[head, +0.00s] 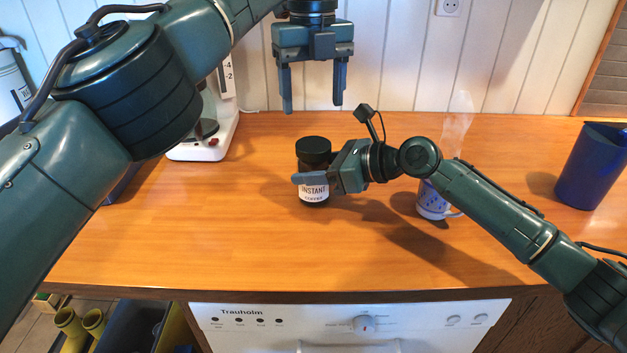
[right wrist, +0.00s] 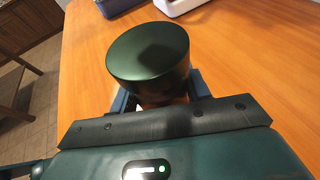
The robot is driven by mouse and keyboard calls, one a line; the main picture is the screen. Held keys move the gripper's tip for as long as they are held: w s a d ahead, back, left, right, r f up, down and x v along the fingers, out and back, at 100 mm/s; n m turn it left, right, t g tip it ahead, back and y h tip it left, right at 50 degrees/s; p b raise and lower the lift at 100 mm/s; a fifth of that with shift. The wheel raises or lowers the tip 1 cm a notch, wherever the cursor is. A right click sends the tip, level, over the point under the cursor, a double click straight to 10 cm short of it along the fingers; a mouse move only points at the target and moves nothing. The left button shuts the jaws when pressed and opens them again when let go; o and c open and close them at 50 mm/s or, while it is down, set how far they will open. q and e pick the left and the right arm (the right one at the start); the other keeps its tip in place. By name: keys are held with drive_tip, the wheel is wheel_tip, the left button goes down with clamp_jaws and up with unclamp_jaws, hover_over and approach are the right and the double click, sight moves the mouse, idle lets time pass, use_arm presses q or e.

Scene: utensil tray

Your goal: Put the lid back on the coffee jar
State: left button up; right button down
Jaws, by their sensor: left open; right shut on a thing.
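The coffee jar (head: 314,194) stands upright on the wooden counter, with a white label reading INSTANT COFFEE. The black lid (head: 313,146) sits on top of the jar; I cannot tell how tightly it is seated. In the right wrist view the round dark lid (right wrist: 150,55) hides most of the jar. My right gripper (head: 316,180) is shut around the jar below the lid, coming from the right. My left gripper (head: 312,107) is open and empty, pointing down above and behind the lid, clear of it.
A mug with a blue pattern (head: 432,204) stands behind my right forearm. A blue pitcher (head: 593,165) is at the far right. A white appliance (head: 203,149) stands at the back left, partly behind my left arm. The front middle counter (head: 240,250) is clear.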

sight(313, 144)
use_arm(q)
drive_tip(key=shift+f, duration=0.15)
drive_tip(key=shift+f, duration=3.9)
drive_tip(key=shift+c, duration=0.6)
drive_tip(key=c, duration=0.7)
drive_tip(key=m, duration=0.3)
